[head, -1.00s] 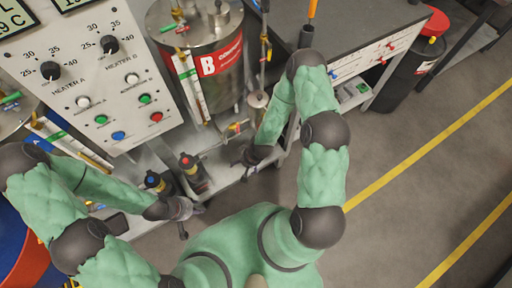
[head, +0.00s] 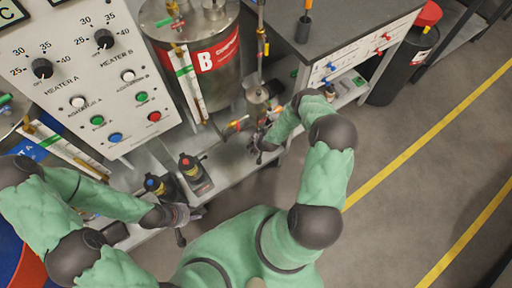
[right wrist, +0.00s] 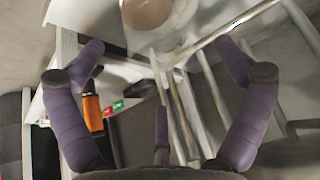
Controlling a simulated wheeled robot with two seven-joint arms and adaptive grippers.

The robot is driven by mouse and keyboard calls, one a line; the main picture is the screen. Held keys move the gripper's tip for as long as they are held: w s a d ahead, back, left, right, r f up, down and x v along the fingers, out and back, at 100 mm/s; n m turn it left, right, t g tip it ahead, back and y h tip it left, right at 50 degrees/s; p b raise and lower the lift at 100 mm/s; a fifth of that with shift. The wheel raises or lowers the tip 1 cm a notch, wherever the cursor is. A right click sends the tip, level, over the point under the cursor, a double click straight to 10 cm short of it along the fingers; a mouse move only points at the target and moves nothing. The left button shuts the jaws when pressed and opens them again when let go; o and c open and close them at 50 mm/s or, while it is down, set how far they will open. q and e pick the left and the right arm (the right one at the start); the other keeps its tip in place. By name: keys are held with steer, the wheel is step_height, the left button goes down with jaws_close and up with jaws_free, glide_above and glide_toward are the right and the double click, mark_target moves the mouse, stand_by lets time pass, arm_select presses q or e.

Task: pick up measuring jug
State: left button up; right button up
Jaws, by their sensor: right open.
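A small grey cylindrical vessel (head: 258,93), which looks like the measuring jug, stands below the valves right of tank B in the head view. In the right wrist view a round brownish shape in a clear or shiny body (right wrist: 145,12) shows at the top edge, perhaps the same vessel; it is cut off. My right gripper (head: 258,150) is just below the vessel in the head view, apart from it. In the right wrist view its fingers (right wrist: 160,60) are spread wide with nothing held between them. My left gripper (head: 183,220) hangs at the bench's front edge; its jaw opening is unclear.
Tank B (head: 205,60) and the heater panel (head: 85,75) stand behind my arms. A dark-topped cabinet (head: 345,30) is to the right. Floor is free at right.

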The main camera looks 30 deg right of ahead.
steer(key=b+x, duration=0.3)
steer(key=x, duration=0.2)
steer(key=shift+w+d+f, duration=0.1)
steer(key=shift+d+f, duration=0.05)
steer(key=shift+d, duration=0.05)
steer(key=c, duration=1.6)
